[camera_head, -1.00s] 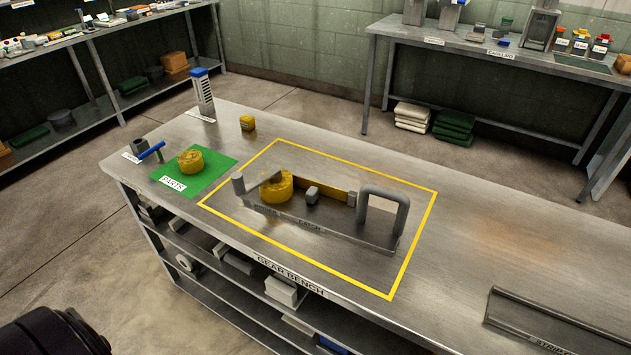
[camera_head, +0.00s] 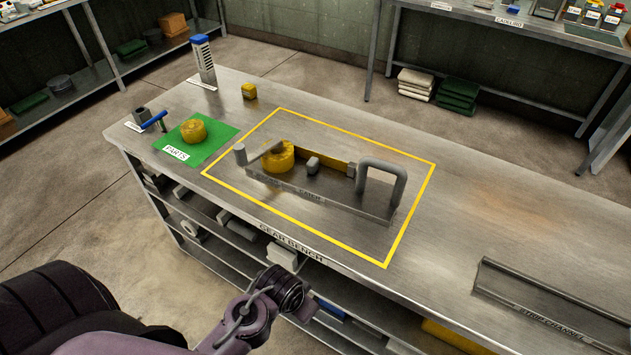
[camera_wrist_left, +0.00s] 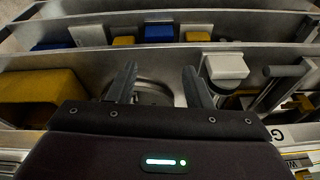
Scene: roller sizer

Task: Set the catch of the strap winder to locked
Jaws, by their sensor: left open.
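The strap winder (camera_head: 330,201) is a grey metal frame inside the yellow outline on the bench top. It has a yellow strap roll (camera_head: 279,156) at its left, a grey lever above the roll, a small grey block (camera_head: 313,165) in the middle that may be the catch, and a large grey handle loop (camera_head: 383,180) at its right. I cannot read the catch's setting. In the head view my left arm is low in front of the bench, its gripper not clearly visible. In the left wrist view my left gripper (camera_wrist_left: 160,84) is open and empty, facing shelves.
A green parts mat (camera_head: 216,143) with a yellow roll (camera_head: 193,131) lies left of the winder. A yellow block (camera_head: 249,91) and a blue-topped tower (camera_head: 203,60) stand behind. A strip channel (camera_head: 545,306) lies at the right. The bench top between is clear.

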